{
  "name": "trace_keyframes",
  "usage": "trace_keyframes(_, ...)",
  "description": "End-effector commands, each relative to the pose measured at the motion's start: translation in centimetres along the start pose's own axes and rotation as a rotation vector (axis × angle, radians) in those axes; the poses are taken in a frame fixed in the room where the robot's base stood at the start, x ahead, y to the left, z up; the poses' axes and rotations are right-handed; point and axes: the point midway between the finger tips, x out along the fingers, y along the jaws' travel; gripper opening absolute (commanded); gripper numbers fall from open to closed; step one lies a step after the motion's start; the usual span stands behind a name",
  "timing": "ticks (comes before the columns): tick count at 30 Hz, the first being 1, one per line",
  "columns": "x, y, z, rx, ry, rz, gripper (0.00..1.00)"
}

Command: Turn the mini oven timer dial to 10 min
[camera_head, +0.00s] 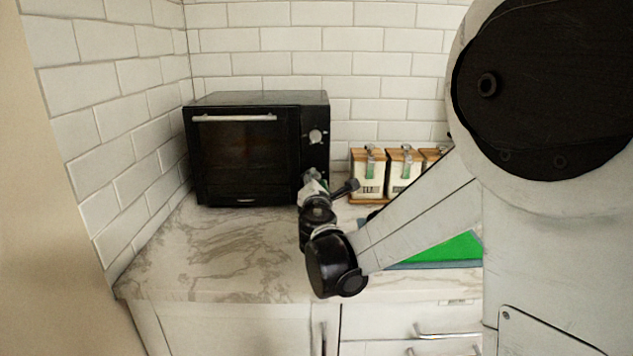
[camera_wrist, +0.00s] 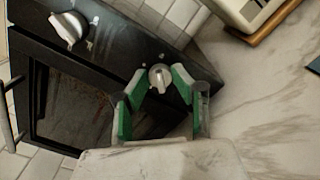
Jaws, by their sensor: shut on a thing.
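The black mini oven (camera_head: 238,160) stands on the counter in the corner, its door shut. Its upper dial (camera_head: 316,136) shows on the right panel and also in the wrist view (camera_wrist: 68,30). The lower dial (camera_wrist: 160,77), silver and round with a raised grip bar, sits between my green-padded fingertips in the wrist view. My gripper (camera_wrist: 159,80) is shut on this lower dial, a finger at either side. In the head view my gripper (camera_head: 314,178) is at the lower right of the oven front and hides that dial. The dial markings are too small to read.
White canisters (camera_head: 367,178) with wooden lids stand right of the oven, close to my gripper. A green flat thing (camera_head: 445,250) lies on the counter behind my arm. The marble counter (camera_head: 220,250) before the oven is clear. A tiled wall is close on the left.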

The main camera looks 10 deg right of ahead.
Motion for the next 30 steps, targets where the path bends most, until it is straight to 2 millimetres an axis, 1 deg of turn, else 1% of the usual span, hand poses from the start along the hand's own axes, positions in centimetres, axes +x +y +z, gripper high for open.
trace_keyframes(9,-0.01,-0.09,-0.03,0.199,0.000,0.000,0.00)
trace_keyframes(20,-0.01,-0.08,-0.02,0.221,0.000,0.000,0.00)
trace_keyframes(21,-0.02,-0.08,-0.02,0.221,0.000,0.000,0.30)
trace_keyframes(24,-0.01,-0.08,-0.02,0.221,0.000,0.000,0.42)
trace_keyframes(30,-0.01,-0.07,-0.02,0.221,0.000,0.000,0.42)
